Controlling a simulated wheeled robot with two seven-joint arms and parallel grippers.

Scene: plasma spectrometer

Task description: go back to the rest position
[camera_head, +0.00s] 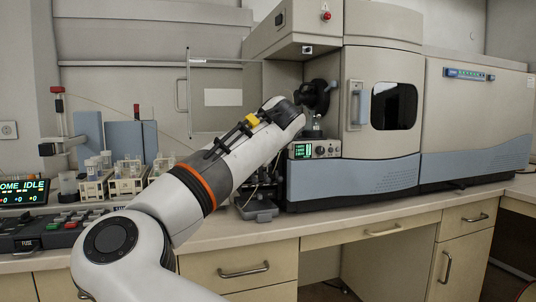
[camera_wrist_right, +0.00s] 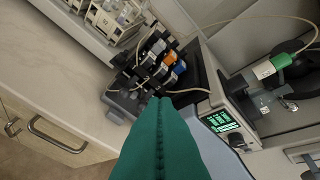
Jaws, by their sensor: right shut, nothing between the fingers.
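My right gripper shows in the right wrist view as two long green fingers (camera_wrist_right: 160,102) pressed together along a seam, with nothing between them. The fingertips overlap the lower edge of the tubing pump (camera_wrist_right: 160,65) in that view; I cannot tell whether they touch it. In the head view a white arm of mine with an orange ring reaches from the bottom left up to the middle, in front of the bench. Its fingers cannot be made out there. My left gripper is in neither view.
The spectrometer (camera_head: 455,122) fills the back right, with a small green-lit display (camera_head: 302,151). Vial racks (camera_head: 127,185) and a control panel (camera_head: 42,235) stand on the bench (camera_head: 240,231) at left. Drawers (camera_head: 240,268) are below. The bench's front strip is clear beside the arm.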

